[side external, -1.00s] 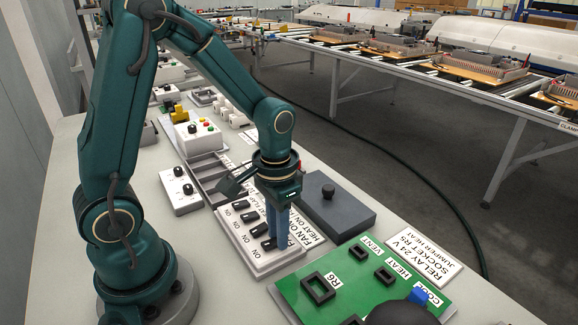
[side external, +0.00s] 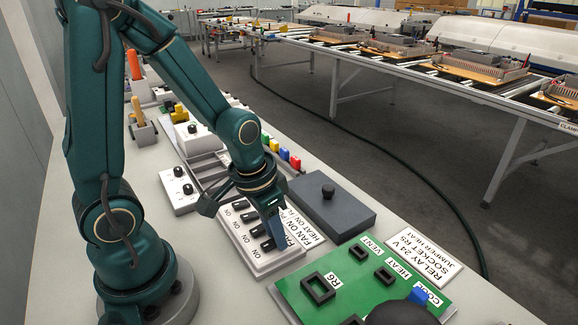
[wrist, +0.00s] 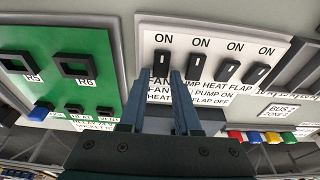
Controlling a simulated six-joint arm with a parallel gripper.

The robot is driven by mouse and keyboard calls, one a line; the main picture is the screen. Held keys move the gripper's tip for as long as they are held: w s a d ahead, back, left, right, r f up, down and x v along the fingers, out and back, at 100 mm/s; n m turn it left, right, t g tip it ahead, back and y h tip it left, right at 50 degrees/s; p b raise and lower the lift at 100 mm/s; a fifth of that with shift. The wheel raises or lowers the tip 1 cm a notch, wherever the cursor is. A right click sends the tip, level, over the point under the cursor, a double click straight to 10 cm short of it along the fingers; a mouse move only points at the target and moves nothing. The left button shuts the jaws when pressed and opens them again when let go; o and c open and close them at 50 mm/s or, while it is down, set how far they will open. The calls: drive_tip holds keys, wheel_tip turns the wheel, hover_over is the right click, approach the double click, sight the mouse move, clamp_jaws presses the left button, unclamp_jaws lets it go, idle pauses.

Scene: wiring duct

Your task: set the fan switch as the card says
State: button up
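A pale switch panel (side external: 243,243) carries several black rocker switches in a row, each marked ON. In the wrist view, the leftmost switch (wrist: 162,62), over the label beginning FA, is the fan switch; the other switches (wrist: 194,63) run to its right. The card (wrist: 214,92) lies along the panel and reads FAN ON in the side view; in the wrist view PUMP ON and FLAP OFF also show. My gripper (wrist: 165,75) has its two blue fingers a little apart, tips at the fan switch, one to each side. Contact cannot be told. In the side view my gripper (side external: 279,245) is tilted.
A green relay board (side external: 345,290) lies beside the panel. A dark grey box with a black knob (side external: 332,205) stands behind the card. Coloured blocks (side external: 284,154) stand farther back.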

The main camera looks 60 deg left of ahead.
sight(271, 244)
idle(0.3)
drive_tip(key=shift+v, duration=2.6)
drive_tip(key=shift+w+r, duration=0.1)
drive_tip(key=shift+r, duration=0.05)
drive_tip(key=s+d+r+t, duration=0.2)
drive_tip(key=s+r+t, duration=0.1)
drive_tip(key=s+r, duration=0.2)
drive_tip(key=shift+s+d+r, duration=0.2)
drive_tip(key=shift+r, duration=0.85)
